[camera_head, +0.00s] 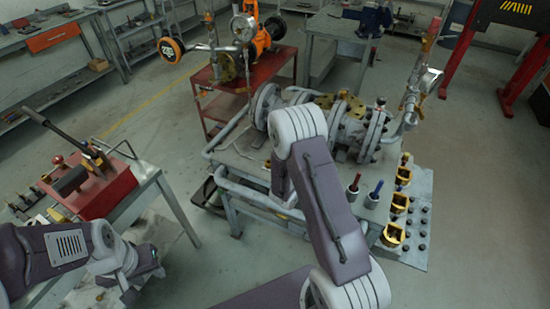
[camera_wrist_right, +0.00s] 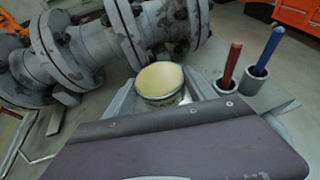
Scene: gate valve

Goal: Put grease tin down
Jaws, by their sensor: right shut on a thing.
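The grease tin (camera_wrist_right: 160,80) is a short round metal can with pale yellow grease at its open top, seen in the right wrist view. My right gripper (camera_wrist_right: 162,92) is shut on it, with a pale grey finger on either side. The tin is upright or nearly so, close to the valve flanges; whether its base touches the bench is hidden. In the head view my right forearm hides the right gripper and the tin. My left gripper (camera_head: 143,277) is low at the left, beside the left bench; its finger opening is unclear.
A grey flanged gate valve (camera_head: 350,125) lies on the central bench (camera_head: 240,160). Red and blue handles (camera_wrist_right: 232,62) stand in cups at right. Several yellow blocks (camera_head: 398,203) sit at the bench's right edge. A red press (camera_head: 100,185) stands on the left bench.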

